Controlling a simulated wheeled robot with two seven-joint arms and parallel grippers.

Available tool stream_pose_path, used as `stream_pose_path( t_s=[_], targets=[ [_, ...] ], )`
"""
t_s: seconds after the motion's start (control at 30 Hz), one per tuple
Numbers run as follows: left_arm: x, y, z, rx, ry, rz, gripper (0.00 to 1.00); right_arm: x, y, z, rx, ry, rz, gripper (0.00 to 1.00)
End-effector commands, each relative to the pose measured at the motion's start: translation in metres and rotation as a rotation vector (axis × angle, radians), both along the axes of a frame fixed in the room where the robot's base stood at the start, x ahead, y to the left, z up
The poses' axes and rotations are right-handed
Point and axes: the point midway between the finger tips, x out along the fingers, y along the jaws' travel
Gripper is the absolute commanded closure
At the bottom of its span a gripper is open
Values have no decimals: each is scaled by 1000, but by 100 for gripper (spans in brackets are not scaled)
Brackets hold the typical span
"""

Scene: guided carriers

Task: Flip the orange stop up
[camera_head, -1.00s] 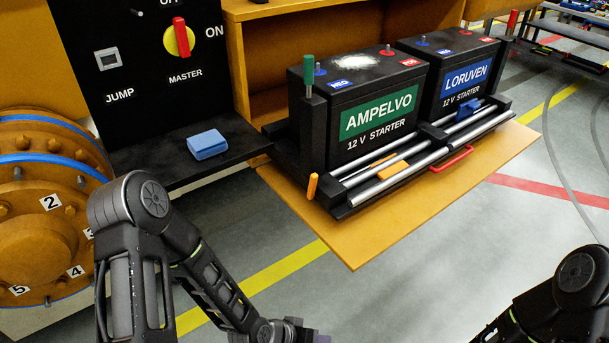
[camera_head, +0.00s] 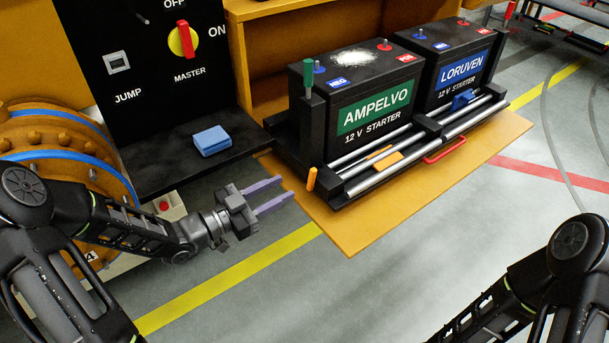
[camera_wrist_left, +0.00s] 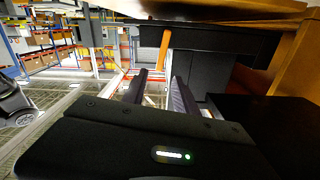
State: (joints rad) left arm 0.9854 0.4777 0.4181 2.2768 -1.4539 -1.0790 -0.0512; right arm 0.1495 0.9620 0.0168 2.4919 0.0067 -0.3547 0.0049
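The orange stop (camera_head: 311,179) is a short bar at the near left end of the black battery carrier (camera_head: 345,203). In the left wrist view the orange stop (camera_wrist_left: 164,50) shows ahead, just beyond the fingertips and roughly in line with the gap between them; its lower end points down there. My left gripper (camera_head: 287,190) is open and empty, to the left of the stop and apart from it, its fingers pointing at it. In the left wrist view its two fingers (camera_wrist_left: 156,78) are spread. My right gripper is out of view; only its arm shows at the lower right.
Two batteries, AMPELVO (camera_head: 378,112) and LORUVEN (camera_head: 464,72), stand on the carrier above an orange board (camera_head: 360,236). A green-topped post (camera_head: 308,75) rises at its left. A blue block (camera_head: 211,141) lies on a black shelf (camera_head: 165,172). The floor in front is clear.

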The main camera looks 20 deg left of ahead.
Motion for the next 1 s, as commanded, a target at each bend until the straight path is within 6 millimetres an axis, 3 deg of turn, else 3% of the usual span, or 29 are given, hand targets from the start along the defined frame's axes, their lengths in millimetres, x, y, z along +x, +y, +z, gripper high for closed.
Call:
stream_pose_path(
  t_s=[0.53, 0.9, 1.0],
  targets=[
    [53, -45, 2, -3, 1, -1, 65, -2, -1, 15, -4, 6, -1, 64],
    [59, -49, 0, 1, 1, 0, 65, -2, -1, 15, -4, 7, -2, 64],
    [59, -49, 0, 0, 1, 0, 73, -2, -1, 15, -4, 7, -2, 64]
  ],
)
